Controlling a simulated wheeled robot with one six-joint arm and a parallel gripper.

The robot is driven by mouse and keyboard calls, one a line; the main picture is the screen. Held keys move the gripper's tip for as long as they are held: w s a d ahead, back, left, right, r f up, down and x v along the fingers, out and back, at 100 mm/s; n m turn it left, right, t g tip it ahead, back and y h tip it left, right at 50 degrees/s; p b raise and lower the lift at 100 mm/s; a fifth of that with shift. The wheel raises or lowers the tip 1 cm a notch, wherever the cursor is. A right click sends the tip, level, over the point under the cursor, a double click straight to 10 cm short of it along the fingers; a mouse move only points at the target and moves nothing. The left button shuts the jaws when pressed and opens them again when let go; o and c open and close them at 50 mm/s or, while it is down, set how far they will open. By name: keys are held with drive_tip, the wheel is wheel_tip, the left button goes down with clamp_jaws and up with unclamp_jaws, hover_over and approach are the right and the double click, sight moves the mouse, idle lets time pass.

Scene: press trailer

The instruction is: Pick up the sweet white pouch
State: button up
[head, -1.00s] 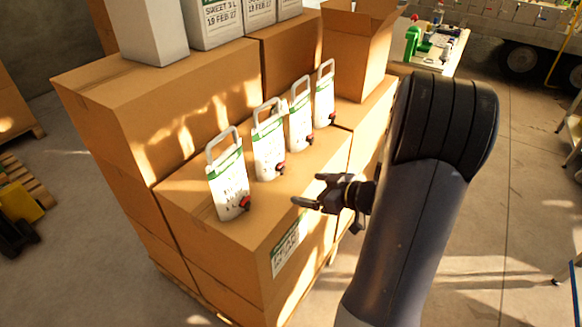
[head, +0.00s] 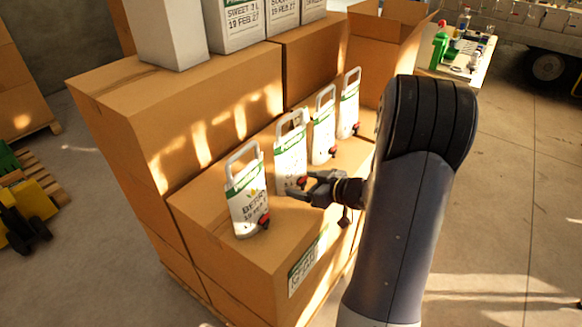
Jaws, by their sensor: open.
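Several white pouches with green bands, loop handles and dark red taps stand upright in a row on a cardboard box. The nearest pouch (head: 246,200) has print that seems to read "BERRY". The second pouch (head: 290,155), third pouch (head: 323,138) and farthest pouch (head: 349,110) have print too small to read, so I cannot tell which is sweet. My gripper (head: 301,184) is open and empty. Its fingers point left at the lower right of the second pouch, by its tap. I cannot tell whether they touch it.
The supporting box (head: 215,215) has a labelled front. Taller boxes (head: 190,105) rise behind the pouches, bearing white cartons, one marked "SWEET" (head: 237,25). An open carton (head: 385,50) stands at the back right. Floor on the right (head: 500,200) is clear.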

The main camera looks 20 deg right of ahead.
clamp_jaws()
idle(0.6)
idle(0.4)
drive_tip(key=shift+r, duration=0.1)
